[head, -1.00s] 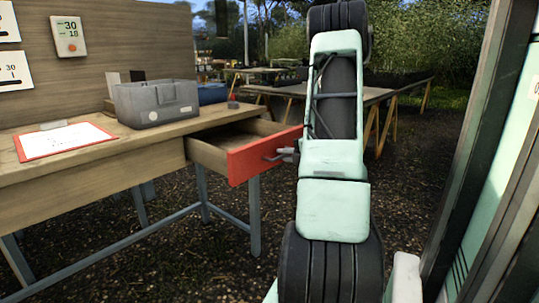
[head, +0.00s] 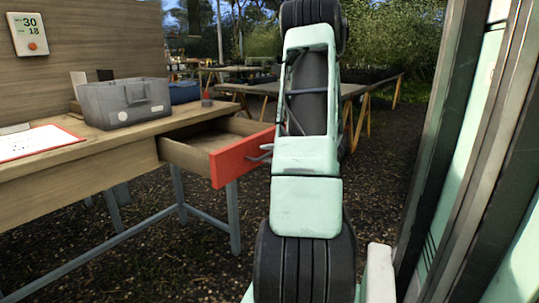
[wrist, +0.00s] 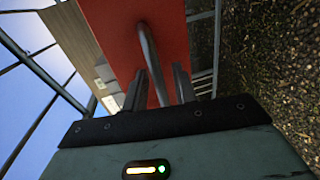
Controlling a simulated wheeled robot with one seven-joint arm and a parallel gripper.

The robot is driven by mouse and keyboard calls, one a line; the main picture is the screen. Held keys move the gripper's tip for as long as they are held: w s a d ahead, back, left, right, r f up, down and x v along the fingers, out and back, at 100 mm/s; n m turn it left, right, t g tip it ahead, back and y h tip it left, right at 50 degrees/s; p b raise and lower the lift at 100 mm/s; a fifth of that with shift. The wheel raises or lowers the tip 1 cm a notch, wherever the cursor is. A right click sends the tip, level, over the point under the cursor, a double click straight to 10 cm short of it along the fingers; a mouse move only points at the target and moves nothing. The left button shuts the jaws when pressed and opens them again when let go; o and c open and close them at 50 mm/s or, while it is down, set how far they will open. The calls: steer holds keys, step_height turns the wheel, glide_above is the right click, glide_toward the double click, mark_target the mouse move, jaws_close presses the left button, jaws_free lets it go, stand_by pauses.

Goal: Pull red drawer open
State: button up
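The red drawer (head: 243,158) stands pulled well out of the wooden desk, and its bare wooden inside shows from above. Its grey bar handle (head: 262,153) sticks out from the red front. In the wrist view the handle (wrist: 151,60) runs down between the two dark fingers of my gripper (wrist: 160,80). The fingers stand apart with a gap visible beside the bar, so my gripper looks open around it. The left finger is close to the bar; whether it touches I cannot tell. In the head view my forearm hides most of my gripper.
The desk (head: 100,150) carries a grey bin (head: 123,104), a red-edged sheet (head: 35,143) and a small red-topped item (head: 207,98). A pale green-framed structure (head: 460,150) stands close on the right. Dark open ground lies between it and the desk.

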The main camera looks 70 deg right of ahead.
steer(key=p+v, duration=0.1)
steer(key=v, duration=1.6)
steer(key=shift+s+p, duration=0.2)
steer(key=shift+p, duration=0.15)
